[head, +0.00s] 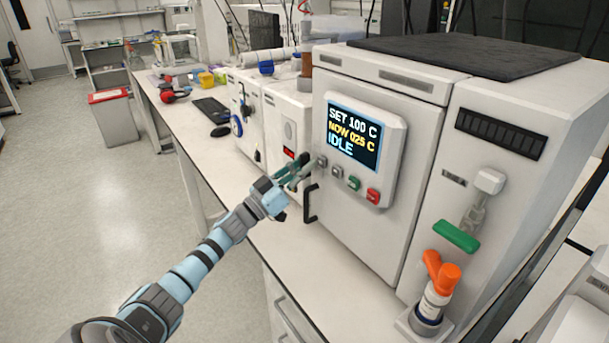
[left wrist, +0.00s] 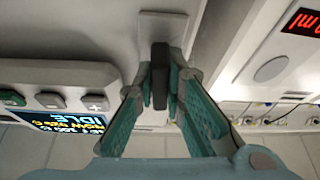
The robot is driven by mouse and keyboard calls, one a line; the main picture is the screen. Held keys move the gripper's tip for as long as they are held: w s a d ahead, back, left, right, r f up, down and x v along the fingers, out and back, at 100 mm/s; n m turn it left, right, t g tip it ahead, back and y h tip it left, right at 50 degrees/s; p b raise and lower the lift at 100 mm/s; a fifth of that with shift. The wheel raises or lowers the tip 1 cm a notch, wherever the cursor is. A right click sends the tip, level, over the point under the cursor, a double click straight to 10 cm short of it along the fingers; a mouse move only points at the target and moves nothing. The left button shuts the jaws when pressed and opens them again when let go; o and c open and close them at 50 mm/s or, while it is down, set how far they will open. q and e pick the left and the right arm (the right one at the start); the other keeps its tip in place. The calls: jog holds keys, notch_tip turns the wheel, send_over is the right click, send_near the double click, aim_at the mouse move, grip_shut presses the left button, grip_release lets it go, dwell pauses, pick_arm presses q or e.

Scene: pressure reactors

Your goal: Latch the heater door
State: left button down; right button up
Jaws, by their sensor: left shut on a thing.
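The white heater (head: 385,100) fills the right of the head view; its display reads SET 100 C, NOW 025 C, IDLE. Its front door (head: 355,222) looks flush with the body. A black handle (head: 310,204) sits at the door's left edge. My left gripper (head: 300,171) is at that edge just above the handle, left of the buttons. In the left wrist view its fingers (left wrist: 161,88) are shut on a dark latch lever (left wrist: 160,62) in front of a pale plate. The fingers hide part of the lever, and I cannot tell whether the latch is engaged. My right gripper is not in view.
A smaller white instrument (head: 287,125) stands just left of the heater. A green-handled valve (head: 456,236) and an orange-topped bottle (head: 434,290) are at the right.

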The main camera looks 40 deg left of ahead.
pick_arm(q)
jog(key=shift+f+m+h+b, duration=0.15)
jog(key=shift+m+h+b, duration=0.2)
jog(key=shift+m, duration=0.45)
jog(key=c, duration=1.7)
grip_release()
jog(key=shift+o, duration=0.2)
jog(key=v, duration=1.2)
